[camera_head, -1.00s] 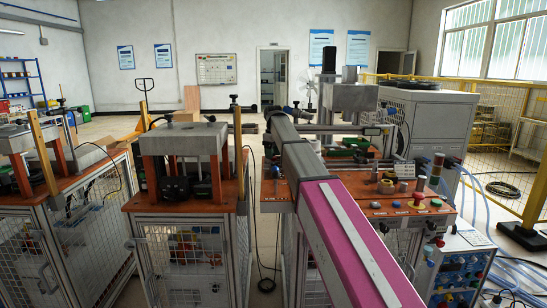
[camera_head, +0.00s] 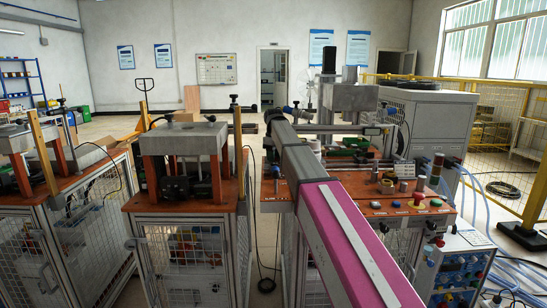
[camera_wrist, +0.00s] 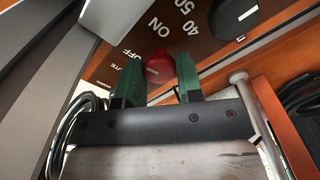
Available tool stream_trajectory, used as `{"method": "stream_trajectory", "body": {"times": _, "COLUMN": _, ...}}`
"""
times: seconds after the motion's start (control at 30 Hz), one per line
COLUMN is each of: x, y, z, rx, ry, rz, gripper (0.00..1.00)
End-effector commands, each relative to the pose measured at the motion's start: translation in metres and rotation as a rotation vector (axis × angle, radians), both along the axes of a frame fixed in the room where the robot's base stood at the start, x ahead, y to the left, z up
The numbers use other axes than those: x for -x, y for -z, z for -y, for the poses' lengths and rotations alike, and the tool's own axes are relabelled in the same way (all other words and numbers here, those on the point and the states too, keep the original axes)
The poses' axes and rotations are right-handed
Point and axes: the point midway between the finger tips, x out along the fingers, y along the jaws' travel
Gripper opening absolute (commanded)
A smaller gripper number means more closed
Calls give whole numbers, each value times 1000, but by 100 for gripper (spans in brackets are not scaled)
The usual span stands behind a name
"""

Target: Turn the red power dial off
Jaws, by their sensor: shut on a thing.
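The red power dial (camera_wrist: 160,68) shows in the wrist view on a dark brown panel (camera_wrist: 105,72) with white lettering. The words ON and OFF stand beside it, and a small pale mark shows on its face. My gripper (camera_wrist: 158,63) has one green finger on each side of the dial and is shut on it. Part of the dial's lower side is close to the fingers and hard to see. In the head view my arm reaches over the workbench; I cannot make out the red dial or the fingertips there.
A black knob (camera_wrist: 236,17) with numbers 40 and 50 sits to the upper right of the dial. A metal rod (camera_wrist: 245,90) stands right of my gripper, and black cables (camera_wrist: 80,118) lie to the left. An orange-topped bench (camera_head: 385,204) carries buttons and fixtures.

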Motion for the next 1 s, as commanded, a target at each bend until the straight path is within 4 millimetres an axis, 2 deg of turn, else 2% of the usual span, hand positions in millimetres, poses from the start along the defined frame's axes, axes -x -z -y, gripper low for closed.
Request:
{"method": "stream_trajectory", "body": {"times": 0.6, "x": 0, "y": 0, "z": 0, "rx": 0, "ry": -381, "rz": 0, "gripper": 10}}
{"method": "stream_trajectory", "body": {"times": 1.0, "x": 0, "y": -1, "z": 0, "rx": 0, "ry": -489, "rz": 0, "gripper": 10}}
